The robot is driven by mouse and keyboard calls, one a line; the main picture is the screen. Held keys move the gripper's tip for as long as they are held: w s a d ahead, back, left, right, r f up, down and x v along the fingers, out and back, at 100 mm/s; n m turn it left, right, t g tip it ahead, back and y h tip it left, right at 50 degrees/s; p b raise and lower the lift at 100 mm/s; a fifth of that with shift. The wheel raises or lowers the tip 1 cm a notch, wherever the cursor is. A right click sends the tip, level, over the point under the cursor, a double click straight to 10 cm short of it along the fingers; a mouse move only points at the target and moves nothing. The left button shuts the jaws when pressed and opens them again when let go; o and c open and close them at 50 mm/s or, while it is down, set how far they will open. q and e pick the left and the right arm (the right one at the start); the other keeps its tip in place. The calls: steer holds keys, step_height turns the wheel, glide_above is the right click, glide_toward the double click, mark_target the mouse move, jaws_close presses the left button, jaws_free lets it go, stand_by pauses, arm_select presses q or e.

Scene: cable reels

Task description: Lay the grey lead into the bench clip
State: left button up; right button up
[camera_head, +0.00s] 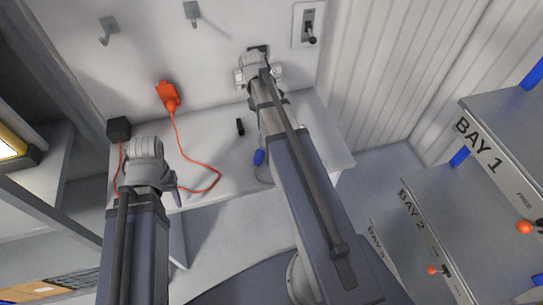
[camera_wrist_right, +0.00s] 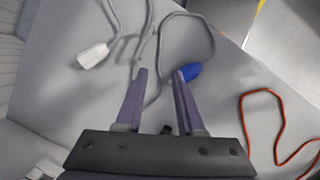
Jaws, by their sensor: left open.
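The grey lead (camera_wrist_right: 152,82) lies in loops on the bench, with a white plug (camera_wrist_right: 93,55) at one end and a blue plug (camera_wrist_right: 187,72) at the other. The blue plug also shows beside my right arm in the head view (camera_head: 259,157). My right gripper (camera_wrist_right: 160,75) is open over the lead; part of the grey cable shows between its fingers, apparently not gripped. A small black piece, likely the bench clip (camera_head: 240,127), stands left of my right arm. My left gripper (camera_head: 150,188) is over the bench's left end; one purple finger shows, the other is mostly hidden.
An orange plug (camera_head: 168,96) sits at the wall, its orange cable (camera_head: 213,183) looping over the bench. A black box (camera_head: 118,128) stands at the bench's left corner. Hooks and a switch (camera_head: 310,32) are on the wall. Bay shelves stand right. The bench (camera_head: 322,142) is clear at right.

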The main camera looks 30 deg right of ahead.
steer(key=shift+b+x, duration=4.65)
steer(key=shift+x, duration=0.4)
steer(key=shift+f, duration=0.1)
steer(key=shift+c, duration=0.4)
steer(key=c, duration=0.5)
jaws_close()
steer(key=shift+r+p, duration=2.95)
steer(key=shift+r, duration=0.1)
steer(key=shift+w, duration=0.1)
